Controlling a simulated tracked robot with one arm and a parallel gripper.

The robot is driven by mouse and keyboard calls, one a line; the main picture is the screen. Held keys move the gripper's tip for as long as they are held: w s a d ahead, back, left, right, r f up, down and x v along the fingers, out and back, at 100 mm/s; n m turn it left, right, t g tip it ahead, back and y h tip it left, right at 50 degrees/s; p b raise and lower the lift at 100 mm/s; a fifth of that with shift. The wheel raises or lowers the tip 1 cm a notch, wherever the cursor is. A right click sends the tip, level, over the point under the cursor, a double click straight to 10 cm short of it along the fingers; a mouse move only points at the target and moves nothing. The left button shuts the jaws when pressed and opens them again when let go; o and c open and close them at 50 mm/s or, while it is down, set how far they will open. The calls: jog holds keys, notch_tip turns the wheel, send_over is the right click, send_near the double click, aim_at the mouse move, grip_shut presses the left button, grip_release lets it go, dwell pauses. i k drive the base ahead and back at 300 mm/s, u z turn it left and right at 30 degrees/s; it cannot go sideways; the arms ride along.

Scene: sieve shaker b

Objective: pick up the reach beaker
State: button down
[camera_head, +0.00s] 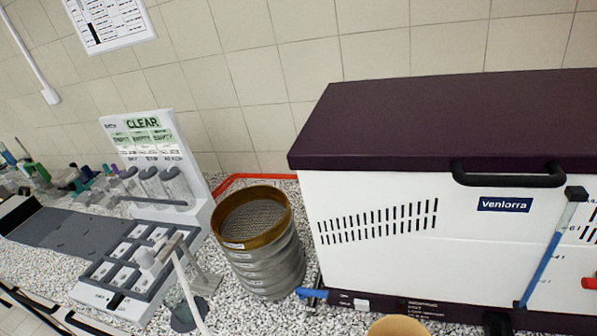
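Several clear cylindrical beakers stand in a row in a white rack (200,214) at the left, behind a grey bar. A white sign rises behind them with a green "CLEAR" heading and small labels below. The rightmost beaker (178,187) stands under a label that may read "REACH"; the print is too small to be sure. The beakers look empty, but this is hard to tell. I cannot make out my gripper in this view.
A stack of sieves (262,258) stands right of the rack, by a large white machine (385,235) with a dark purple lid (440,115). A tan round object (397,326) shows at the bottom edge.

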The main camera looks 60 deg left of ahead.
aim_at(174, 297)
jog(key=u, duration=0.65)
jog(key=i, duration=0.3)
jog(key=u, duration=1.05)
jog(key=k, duration=0.8)
jog(key=u, duration=0.3)
jog(key=i, duration=0.75)
jog(key=z, duration=0.25)
jog(key=k, duration=0.55)
jog(key=z, duration=0.05)
